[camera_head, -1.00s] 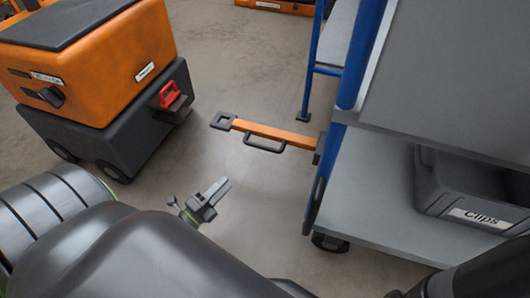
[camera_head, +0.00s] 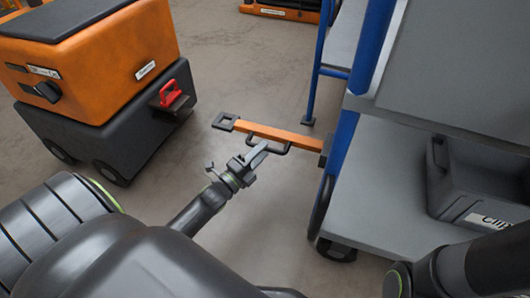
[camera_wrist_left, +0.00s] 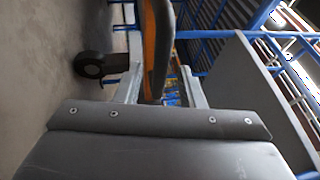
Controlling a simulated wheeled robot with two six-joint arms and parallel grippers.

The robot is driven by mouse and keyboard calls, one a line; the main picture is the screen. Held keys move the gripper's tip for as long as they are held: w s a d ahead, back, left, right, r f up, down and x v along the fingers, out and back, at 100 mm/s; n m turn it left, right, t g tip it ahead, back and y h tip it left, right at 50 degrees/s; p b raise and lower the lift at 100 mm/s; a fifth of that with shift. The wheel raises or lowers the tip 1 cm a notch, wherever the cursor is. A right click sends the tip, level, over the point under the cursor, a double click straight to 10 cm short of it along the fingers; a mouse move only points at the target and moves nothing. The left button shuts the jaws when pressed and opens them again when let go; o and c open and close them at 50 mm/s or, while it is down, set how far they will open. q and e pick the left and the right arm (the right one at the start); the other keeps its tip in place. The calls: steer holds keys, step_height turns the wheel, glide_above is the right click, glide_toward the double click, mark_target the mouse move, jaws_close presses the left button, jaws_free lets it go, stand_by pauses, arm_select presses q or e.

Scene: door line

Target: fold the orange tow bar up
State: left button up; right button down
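The orange tow bar (camera_head: 280,134) sticks out level from the blue-framed cart towards the left, with a dark square eye (camera_head: 226,122) at its free end. A black loop handle (camera_head: 283,149) hangs along its near side. My left gripper (camera_head: 258,155) is at the handle's left part. In the left wrist view the handle (camera_wrist_left: 158,60) stands between the two spread fingers (camera_wrist_left: 162,90), with the orange bar (camera_wrist_left: 147,40) behind it. Gaps show beside the handle, so the fingers look open around it. My right gripper is out of view; only part of that arm shows.
An orange and black tugger (camera_head: 95,60) with a red hitch part (camera_head: 170,93) stands at the left. The blue and grey shelf cart (camera_head: 380,190) fills the right and carries a grey bin (camera_head: 485,185). Bare floor lies between them.

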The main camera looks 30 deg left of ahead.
arm_select(q)
steer(key=shift+x, duration=1.15)
jaws_close()
